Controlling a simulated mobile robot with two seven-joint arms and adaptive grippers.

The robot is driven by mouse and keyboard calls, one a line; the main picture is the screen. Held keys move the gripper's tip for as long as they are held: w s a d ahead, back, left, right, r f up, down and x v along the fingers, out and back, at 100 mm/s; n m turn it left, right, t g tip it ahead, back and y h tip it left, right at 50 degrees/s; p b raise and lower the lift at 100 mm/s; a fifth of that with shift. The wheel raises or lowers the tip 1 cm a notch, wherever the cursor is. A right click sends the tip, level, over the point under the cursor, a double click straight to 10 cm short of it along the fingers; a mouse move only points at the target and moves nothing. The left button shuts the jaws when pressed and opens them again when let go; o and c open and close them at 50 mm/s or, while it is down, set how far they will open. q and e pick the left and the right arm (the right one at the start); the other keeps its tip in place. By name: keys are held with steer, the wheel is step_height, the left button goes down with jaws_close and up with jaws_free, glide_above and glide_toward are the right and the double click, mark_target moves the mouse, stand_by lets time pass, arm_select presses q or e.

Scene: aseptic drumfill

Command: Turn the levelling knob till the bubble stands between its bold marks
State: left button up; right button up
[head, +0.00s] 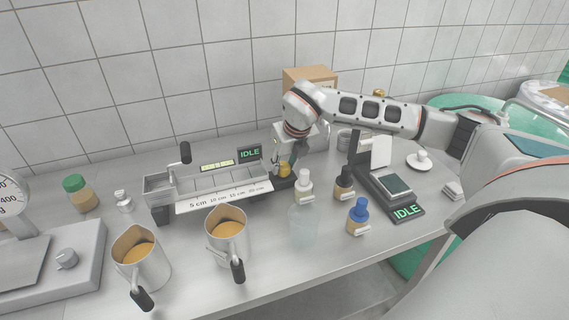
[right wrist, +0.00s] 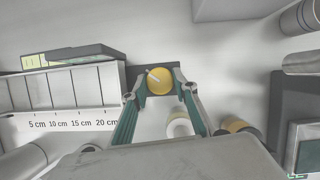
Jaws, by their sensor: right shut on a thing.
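The levelling knob is a yellow round knob (right wrist: 158,81) with a white pointer line, on a dark block at the right end of the trough. It also shows in the head view (head: 285,169), partly hidden by my gripper. My right gripper (right wrist: 160,90) reaches down over the knob, with its two green fingers on either side, shut on it. The bubble level (head: 217,165) is a pale yellow-green strip behind the trough. Its bubble and bold marks are too small to read. My left gripper is not in view.
The trough (head: 225,198) carries a cm scale, and a display behind it (head: 250,153) reads IDLE. Two jugs (head: 228,235) of orange liquid stand in front. Several bottles (head: 358,215) and a small scale (head: 393,186) stand to the right. A cardboard box (head: 310,75) is behind.

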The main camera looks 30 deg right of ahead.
stand_by(0.3)
steer(key=o, duration=1.1)
steer(key=v, duration=1.2)
steer(key=shift+a, duration=0.1)
